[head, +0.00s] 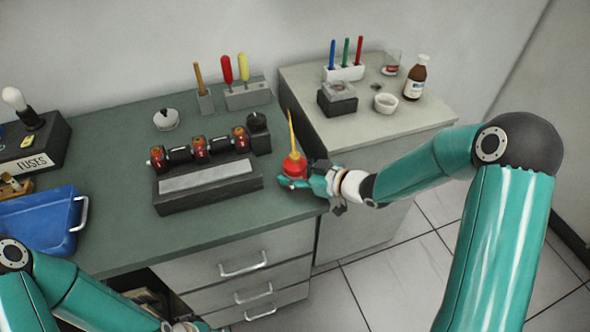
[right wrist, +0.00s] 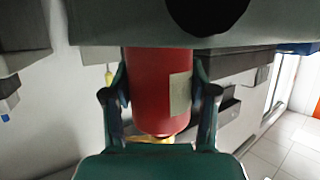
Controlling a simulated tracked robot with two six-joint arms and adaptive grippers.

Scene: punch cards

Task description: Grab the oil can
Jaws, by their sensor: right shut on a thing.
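The oil can (head: 294,167) has a red body and a thin yellow spout pointing up. It is near the right front corner of the green-topped bench in the head view. My right gripper (head: 302,180) is shut around its red body. In the right wrist view the red can (right wrist: 155,85), with a pale label, sits between the two fingers of the right gripper (right wrist: 160,100). I cannot tell whether its base touches the bench. My left arm shows at the lower left of the head view, but its fingers are out of the picture.
A grey device with red-capped parts (head: 208,187) stands left of the can. Screwdrivers stand in a block (head: 248,97) behind. The pale side cabinet (head: 385,128) holds a brown bottle (head: 415,80) and a white bowl (head: 386,103). A blue bin (head: 40,222) is at the left.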

